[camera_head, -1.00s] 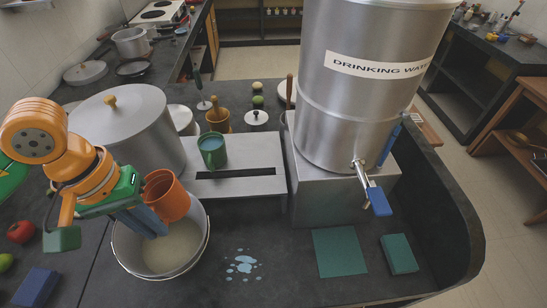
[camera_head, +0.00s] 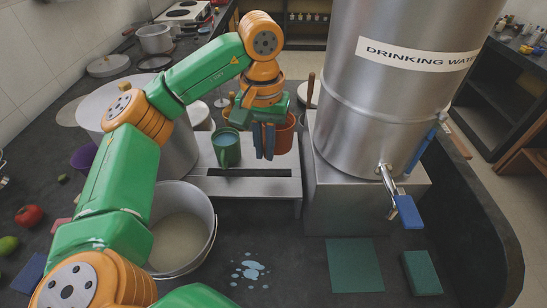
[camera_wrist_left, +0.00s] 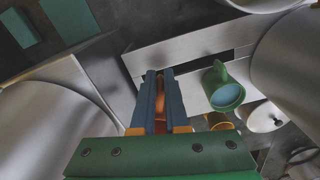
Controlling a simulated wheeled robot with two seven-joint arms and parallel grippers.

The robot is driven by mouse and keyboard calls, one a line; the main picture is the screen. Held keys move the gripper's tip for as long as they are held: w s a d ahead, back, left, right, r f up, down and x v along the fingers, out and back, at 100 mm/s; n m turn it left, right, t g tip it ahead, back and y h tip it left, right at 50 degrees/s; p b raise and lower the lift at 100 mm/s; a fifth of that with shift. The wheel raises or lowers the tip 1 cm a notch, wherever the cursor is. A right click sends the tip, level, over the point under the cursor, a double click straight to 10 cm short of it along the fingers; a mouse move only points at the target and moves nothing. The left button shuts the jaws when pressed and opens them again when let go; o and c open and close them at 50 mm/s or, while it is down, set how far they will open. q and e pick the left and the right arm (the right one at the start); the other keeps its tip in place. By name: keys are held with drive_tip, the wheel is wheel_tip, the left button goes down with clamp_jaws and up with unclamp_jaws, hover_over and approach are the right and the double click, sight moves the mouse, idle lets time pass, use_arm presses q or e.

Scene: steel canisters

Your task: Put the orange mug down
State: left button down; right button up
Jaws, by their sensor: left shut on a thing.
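The orange mug (camera_head: 286,134) is upright above or on the right part of the slotted steel stand (camera_head: 240,186), just right of the green mug (camera_head: 227,148). I cannot tell whether its base touches the stand. My left gripper (camera_head: 263,152) points down with its blue fingers shut on the mug, hiding its left part. In the left wrist view a narrow strip of the orange mug (camera_wrist_left: 160,112) shows between the fingers. The green mug there (camera_wrist_left: 224,92) holds bluish liquid and stands apart from the fingers. My right gripper is not in view.
The large drinking water canister (camera_head: 385,100) on its steel base (camera_head: 365,200) stands close on the right. A big lidded pot (camera_head: 175,150) is on the left. A bucket (camera_head: 205,250) of cloudy liquid stands in front, with a puddle (camera_head: 250,270) beside it.

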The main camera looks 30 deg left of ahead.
use_arm(q)
drive_tip(key=w+a+f, duration=0.1)
drive_tip(key=f, duration=0.1)
drive_tip(key=w+a+f, duration=0.1)
drive_tip(key=w+f, duration=0.1)
drive_tip(key=w+a+f, duration=0.1)
drive_tip(key=f, duration=0.1)
drive_tip(key=shift+w, duration=0.25)
drive_tip(key=shift+f+p, duration=0.5)
drive_tip(key=shift+f, duration=1.3)
drive_tip(key=c, duration=0.9)
unclamp_jaws()
